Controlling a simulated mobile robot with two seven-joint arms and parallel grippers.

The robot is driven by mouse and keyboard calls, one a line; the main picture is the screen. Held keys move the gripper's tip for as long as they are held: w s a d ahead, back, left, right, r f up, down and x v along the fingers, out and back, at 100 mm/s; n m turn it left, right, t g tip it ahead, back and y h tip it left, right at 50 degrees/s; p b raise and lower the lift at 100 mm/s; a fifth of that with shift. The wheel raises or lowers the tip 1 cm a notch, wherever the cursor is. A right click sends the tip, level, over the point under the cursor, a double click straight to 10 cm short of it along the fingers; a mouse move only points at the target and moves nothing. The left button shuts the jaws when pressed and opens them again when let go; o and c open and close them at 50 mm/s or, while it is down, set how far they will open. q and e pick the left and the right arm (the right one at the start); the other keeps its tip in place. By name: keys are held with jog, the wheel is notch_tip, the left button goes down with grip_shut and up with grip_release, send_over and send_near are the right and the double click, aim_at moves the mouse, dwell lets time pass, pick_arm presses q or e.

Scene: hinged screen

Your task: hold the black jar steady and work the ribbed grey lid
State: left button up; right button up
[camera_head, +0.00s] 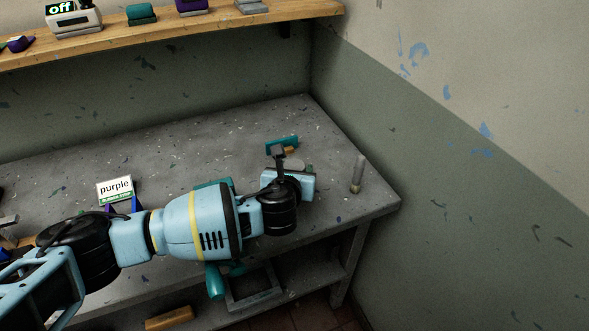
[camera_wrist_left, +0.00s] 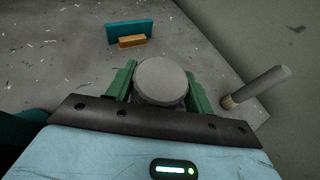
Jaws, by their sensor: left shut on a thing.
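The grey lid (camera_wrist_left: 160,76) shows as a round disc from above in the left wrist view. In the head view it is a small grey patch (camera_head: 292,163) near the table's right end, partly behind my gripper. The black jar under it is almost fully hidden by the lid and my gripper. My left gripper (camera_wrist_left: 160,88) has its two green fingers on either side, closed on the jar just below the lid. It also shows in the head view (camera_head: 296,171). The lid looks level. My right gripper is in neither view.
A teal block (camera_head: 282,142) with an orange piece lies behind the jar. A grey-handled brush (camera_head: 358,174) stands to the right, near the edge of the grey table (camera_head: 210,150). A "purple" sign (camera_head: 115,189) stands at left. A wooden shelf (camera_head: 160,33) runs above.

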pick_arm(q)
jog(key=c, duration=0.4)
jog(key=shift+f, duration=0.15)
dwell(0.9)
